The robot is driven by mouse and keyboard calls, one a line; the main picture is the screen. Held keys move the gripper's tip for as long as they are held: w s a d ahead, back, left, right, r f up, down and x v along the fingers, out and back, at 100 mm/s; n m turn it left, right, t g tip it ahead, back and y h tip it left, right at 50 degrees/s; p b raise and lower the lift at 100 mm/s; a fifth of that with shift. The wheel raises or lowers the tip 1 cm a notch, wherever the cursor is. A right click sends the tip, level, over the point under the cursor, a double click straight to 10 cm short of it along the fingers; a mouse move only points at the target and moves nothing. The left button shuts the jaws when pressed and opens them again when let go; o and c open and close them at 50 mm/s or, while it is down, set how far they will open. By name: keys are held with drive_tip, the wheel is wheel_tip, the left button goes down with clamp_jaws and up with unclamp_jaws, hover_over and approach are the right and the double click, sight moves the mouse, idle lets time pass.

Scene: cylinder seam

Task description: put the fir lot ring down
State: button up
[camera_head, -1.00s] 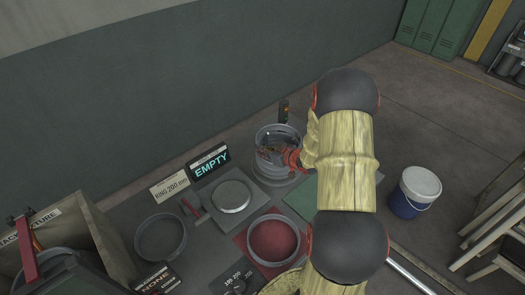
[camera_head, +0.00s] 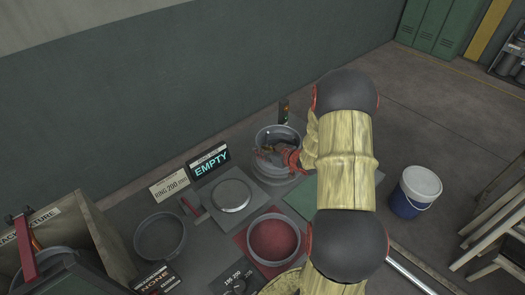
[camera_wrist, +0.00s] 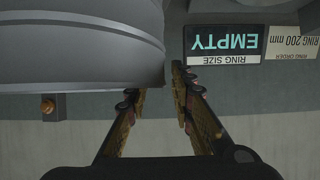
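A grey metal ring (camera_head: 263,138) sits at the top of a round grey stand at the back of the bench. I cannot tell where ring and stand meet, or whether this is the fir lot ring. In the wrist view the grey ring wall (camera_wrist: 75,45) fills the upper left. My gripper's fingers (camera_wrist: 162,88) are close to its right end, with a narrow gap showing between them. The left fingertip is hidden by the ring, so its contact with the wall is unclear.
A green mat (camera_head: 299,201) lies in front of the stand. Another ring (camera_head: 273,260) rests on a red mat (camera_head: 243,252). A grey ring (camera_head: 160,257) lies at left. A round plate (camera_head: 232,195) stands mid-bench beside the EMPTY display (camera_head: 210,170). A bucket (camera_head: 417,195) stands right.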

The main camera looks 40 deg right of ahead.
drive_tip(key=shift+r, duration=0.15)
drive_tip(key=shift+r, duration=0.35)
drive_tip(key=a+p+v, duration=0.1)
drive_tip(key=p+v, duration=0.2)
drive_tip(key=v, duration=0.9)
drive_tip(key=w+r+g+h, duration=0.2)
drive_tip(key=w+r+h, duration=0.1)
drive_tip(key=r, duration=0.7)
drive_tip(key=s+a+r+m+g+h, duration=0.1)
drive_tip(key=s+a+r+h, duration=0.15)
drive_tip(key=a+r, duration=0.55)
drive_tip(key=s+a+r+g+y, duration=0.1)
drive_tip(key=s+a+r+y, duration=0.1)
drive_tip(key=s+a, duration=0.8)
drive_tip(key=s+a+r+g+y, duration=0.2)
drive_tip(key=s+a+r, duration=0.1)
drive_tip(key=s+a, duration=0.6)
drive_tip(key=shift+s+a+r+g+y, duration=0.3)
drive_tip(key=shift+s+a+y, duration=0.1)
drive_tip(key=shift+a, duration=0.3)
drive_tip(key=shift+s+f, duration=0.1)
